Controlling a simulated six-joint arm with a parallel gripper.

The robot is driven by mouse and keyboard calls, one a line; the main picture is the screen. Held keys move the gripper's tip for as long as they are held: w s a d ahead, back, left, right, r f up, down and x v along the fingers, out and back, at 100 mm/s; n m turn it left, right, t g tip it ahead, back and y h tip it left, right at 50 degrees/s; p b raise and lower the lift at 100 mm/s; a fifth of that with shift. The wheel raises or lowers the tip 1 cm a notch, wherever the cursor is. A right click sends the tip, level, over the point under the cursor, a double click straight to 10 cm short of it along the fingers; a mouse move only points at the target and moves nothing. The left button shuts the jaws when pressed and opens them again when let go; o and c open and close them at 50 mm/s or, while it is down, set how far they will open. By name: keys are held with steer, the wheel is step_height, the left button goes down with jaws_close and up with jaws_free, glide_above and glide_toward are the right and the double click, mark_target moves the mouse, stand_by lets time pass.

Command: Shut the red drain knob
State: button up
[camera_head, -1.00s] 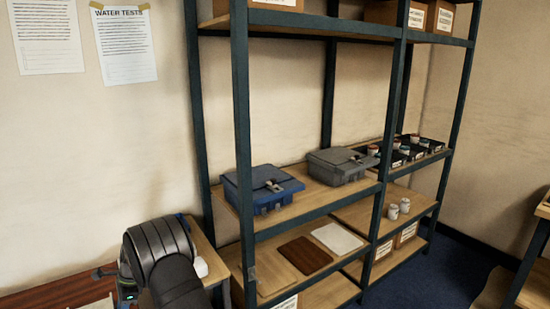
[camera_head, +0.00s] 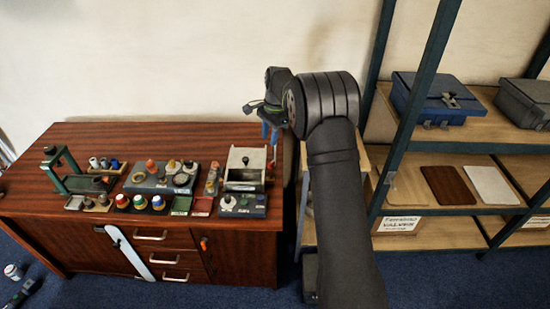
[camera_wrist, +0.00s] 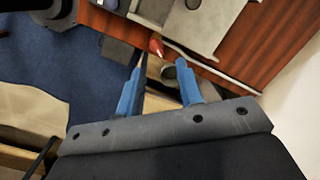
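I cannot make out a copper manifold or a drain knob for certain in either view. A small red-tipped object (camera_wrist: 156,46) shows just beyond my fingertips in the wrist view, by the wooden desk's edge. Its shape is too small to tell whether it is a knob. My gripper (camera_wrist: 160,68) has its two blue fingers apart, with nothing clearly held between them. In the head view my gripper (camera_head: 269,134) points down over the right end of the desk, beside a grey-white box (camera_head: 245,163).
The wooden desk (camera_head: 170,135) carries a green stand (camera_head: 62,170), jars and small trays along its front. An orange-red knob (camera_head: 204,243) is on its cabinet door. A shelf rack (camera_head: 415,115) with a blue case (camera_head: 437,98) stands right. The desk's back strip is clear.

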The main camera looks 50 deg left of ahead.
mark_target(270, 164)
step_height(270, 164, up, 6)
steer(key=f+n+t+h, duration=0.1)
steer(key=n, duration=0.2)
step_height(270, 164, down, 17)
steer(key=shift+s+d+r, duration=0.1)
steer(key=shift+d+r, duration=0.05)
